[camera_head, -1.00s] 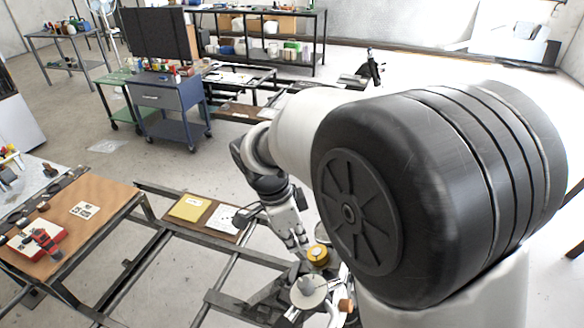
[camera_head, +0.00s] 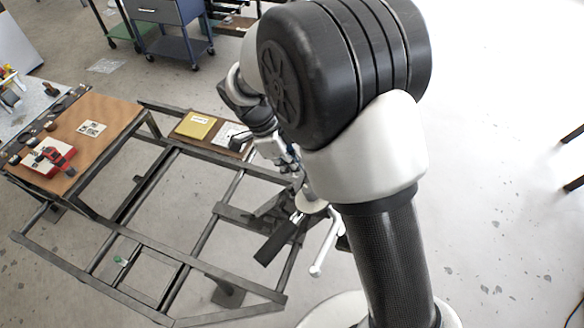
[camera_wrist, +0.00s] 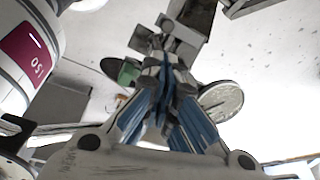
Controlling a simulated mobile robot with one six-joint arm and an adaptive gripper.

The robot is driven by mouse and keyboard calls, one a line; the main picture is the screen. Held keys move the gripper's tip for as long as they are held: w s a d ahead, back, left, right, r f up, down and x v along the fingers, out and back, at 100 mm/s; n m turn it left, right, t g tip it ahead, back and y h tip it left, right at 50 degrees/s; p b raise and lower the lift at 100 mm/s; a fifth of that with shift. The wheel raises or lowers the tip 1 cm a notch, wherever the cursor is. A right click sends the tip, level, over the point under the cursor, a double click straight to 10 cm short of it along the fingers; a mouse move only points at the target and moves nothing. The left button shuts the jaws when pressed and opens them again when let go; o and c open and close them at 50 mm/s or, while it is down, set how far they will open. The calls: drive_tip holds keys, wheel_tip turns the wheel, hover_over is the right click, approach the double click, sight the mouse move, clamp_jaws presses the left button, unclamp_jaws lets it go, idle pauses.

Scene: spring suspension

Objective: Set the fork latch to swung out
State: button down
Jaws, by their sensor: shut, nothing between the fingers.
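My gripper (camera_wrist: 162,62) is shut and empty in the wrist view, its blue-sided fingers together and pointing up the picture. Beyond its tips is a pale grey block-like fitting (camera_wrist: 183,24); I cannot tell whether they touch. A pale round disc (camera_wrist: 221,101) lies to the right of the fingers and a green part (camera_wrist: 127,72) to the left. In the head view, my arm partly hides the disc (camera_head: 311,206) on the dark frame, and a white bar (camera_head: 325,252) slants down beside it. I cannot make out the fork latch or its position for certain.
A dark metal frame (camera_head: 204,238) with open gaps fills the lower left. A yellow pad (camera_head: 196,126) lies on a board behind the frame. A white cylinder with a magenta label (camera_wrist: 35,60) is close at left.

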drive_tip(key=b, duration=0.2)
hover_over(299, 184)
drive_tip(key=s, duration=0.3)
wheel_tip(299, 184, down, 7)
drive_tip(key=shift+s+d, duration=0.15)
drive_tip(key=shift+d, duration=0.05)
drive_tip(key=shift+a+f, duration=0.1)
drive_tip(key=shift+a, duration=0.05)
drive_tip(key=shift+a+m, duration=0.15)
drive_tip(key=shift+m, duration=0.25)
